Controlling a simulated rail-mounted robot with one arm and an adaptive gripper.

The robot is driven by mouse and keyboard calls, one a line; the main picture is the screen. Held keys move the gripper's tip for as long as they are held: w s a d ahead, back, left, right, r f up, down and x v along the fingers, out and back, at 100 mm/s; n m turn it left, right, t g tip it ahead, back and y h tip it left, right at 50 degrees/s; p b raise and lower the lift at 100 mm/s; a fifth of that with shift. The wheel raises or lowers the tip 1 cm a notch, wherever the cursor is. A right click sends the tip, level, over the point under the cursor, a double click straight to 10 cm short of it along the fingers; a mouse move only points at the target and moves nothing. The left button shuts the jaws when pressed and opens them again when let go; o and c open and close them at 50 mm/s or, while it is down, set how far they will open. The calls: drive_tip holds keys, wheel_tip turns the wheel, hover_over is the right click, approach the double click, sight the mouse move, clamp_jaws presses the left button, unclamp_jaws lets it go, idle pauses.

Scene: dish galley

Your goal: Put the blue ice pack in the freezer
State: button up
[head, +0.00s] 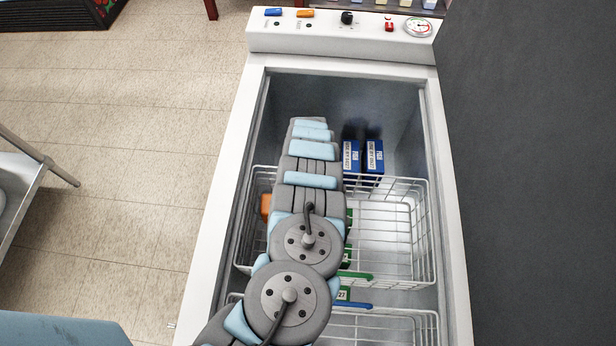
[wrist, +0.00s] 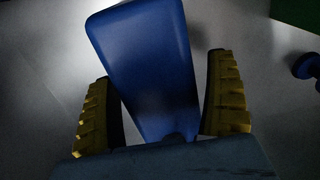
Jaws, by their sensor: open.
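The blue ice pack (wrist: 150,65) shows in the wrist view as a flat, smooth blue slab, lying on or just above a grey surface. My gripper (wrist: 160,110) is open, with a yellow ridged finger on each side of the pack. The arm hides my gripper and the pack there.
Two blue boxes (head: 374,157) stand behind a white wire basket (head: 392,182). An orange item (head: 265,207) and green items sit around my arm. A second basket (head: 390,314) is nearer. A dark panel (head: 530,170) rises at right. The basket's right part is clear.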

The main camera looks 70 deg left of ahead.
wheel_tip(320, 180, up, 11)
drive_tip(key=p, duration=0.4)
drive_tip(key=shift+r+p, duration=0.3)
drive_tip(key=shift+r, duration=0.25)
drive_tip(key=shift+r, duration=0.1)
